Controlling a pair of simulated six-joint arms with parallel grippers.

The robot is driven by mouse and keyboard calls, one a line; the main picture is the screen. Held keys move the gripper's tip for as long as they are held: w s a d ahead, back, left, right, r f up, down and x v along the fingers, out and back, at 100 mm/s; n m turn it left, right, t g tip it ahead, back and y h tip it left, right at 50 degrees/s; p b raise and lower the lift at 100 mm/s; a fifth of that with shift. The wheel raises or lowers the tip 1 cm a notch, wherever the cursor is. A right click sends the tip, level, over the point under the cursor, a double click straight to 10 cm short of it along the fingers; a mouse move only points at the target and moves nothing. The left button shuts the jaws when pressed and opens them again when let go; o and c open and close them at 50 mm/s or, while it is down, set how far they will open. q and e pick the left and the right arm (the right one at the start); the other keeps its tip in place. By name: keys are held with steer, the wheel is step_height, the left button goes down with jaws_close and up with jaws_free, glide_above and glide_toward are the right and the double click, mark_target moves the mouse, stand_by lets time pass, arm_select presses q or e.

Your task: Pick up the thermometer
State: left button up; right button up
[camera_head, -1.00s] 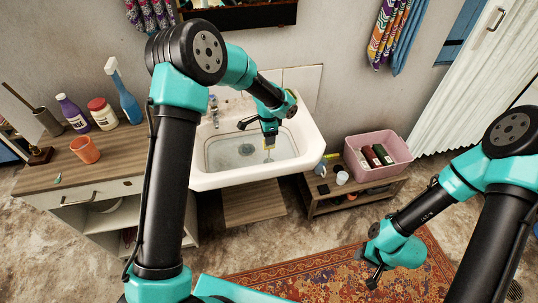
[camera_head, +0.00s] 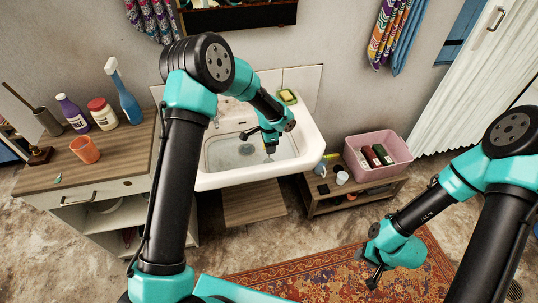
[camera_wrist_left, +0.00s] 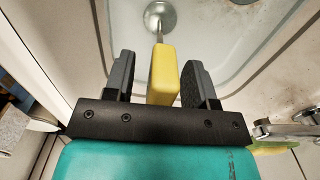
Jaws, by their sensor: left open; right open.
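A yellow block-shaped body (camera_wrist_left: 163,75), which I take to be the thermometer, stands between the two fingers of my left gripper (camera_wrist_left: 160,80) in the left wrist view. A thin metal rod runs from its far end toward the drain. The gripper is open, with a clear gap on the left of the body and a narrow one on the right. In the head view my left gripper (camera_head: 270,149) is low over the sink basin and mostly hides the thermometer. My right gripper (camera_head: 370,272) is open and empty above the rug.
The white sink (camera_head: 215,178) has walls around my left gripper, with its drain (camera_head: 246,149) to the left. A pink bin (camera_head: 378,178) and a low wooden shelf (camera_head: 325,203) stand to the right.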

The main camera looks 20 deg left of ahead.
stand_by(0.3)
arm_select(q)
jaws_close()
stand_by(0.3)
